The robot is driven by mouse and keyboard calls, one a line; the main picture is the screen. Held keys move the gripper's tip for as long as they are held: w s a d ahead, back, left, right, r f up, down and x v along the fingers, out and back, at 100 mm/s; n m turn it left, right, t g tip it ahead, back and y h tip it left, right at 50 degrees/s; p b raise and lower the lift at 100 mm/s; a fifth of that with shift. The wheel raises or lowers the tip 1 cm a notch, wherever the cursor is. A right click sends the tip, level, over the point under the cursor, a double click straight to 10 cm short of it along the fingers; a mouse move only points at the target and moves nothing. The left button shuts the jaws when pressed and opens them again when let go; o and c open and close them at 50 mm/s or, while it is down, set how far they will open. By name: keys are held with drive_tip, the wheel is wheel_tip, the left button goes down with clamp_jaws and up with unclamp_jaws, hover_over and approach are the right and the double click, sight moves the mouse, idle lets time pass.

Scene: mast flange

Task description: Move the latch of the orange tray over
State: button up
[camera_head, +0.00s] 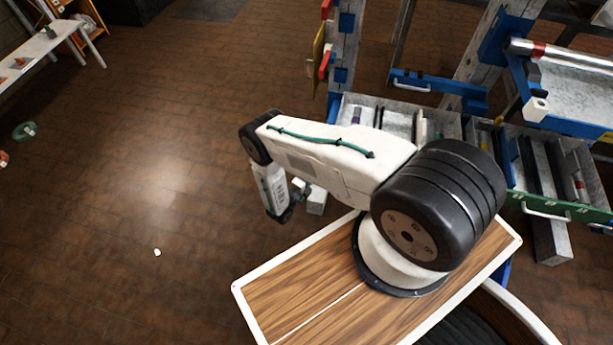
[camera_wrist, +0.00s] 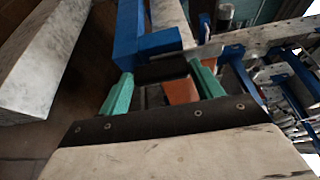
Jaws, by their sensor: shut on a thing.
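In the wrist view my gripper (camera_wrist: 161,70) has its two green fingers on either side of a dark block (camera_wrist: 160,72), which I take for the latch, and is shut on it. An orange piece (camera_wrist: 181,92) shows between the fingers, close to the dark block; I take it for part of the orange tray. The rest of that tray is hidden or out of view. In the head view my arm covers much of the area around the gripper, and I cannot make out the latch there.
A blue bracket (camera_wrist: 150,45) lies just beyond the fingertips, and a long pale beam (camera_wrist: 45,60) is at left. In the head view, a rack with a green-fronted drawer (camera_head: 560,207) and a blue-fronted tray (camera_head: 425,83) stands behind my arm. The brown floor at left is mostly clear.

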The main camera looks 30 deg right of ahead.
drive_tip(key=shift+w+a+n, duration=0.1)
drive_tip(key=shift+n, duration=0.2)
drive_tip(key=o, duration=1.3)
drive_tip(key=shift+o, duration=0.5)
drive_tip(key=v, duration=0.7)
drive_tip(key=shift+s+a, duration=0.2)
drive_tip(key=shift+a, duration=0.15)
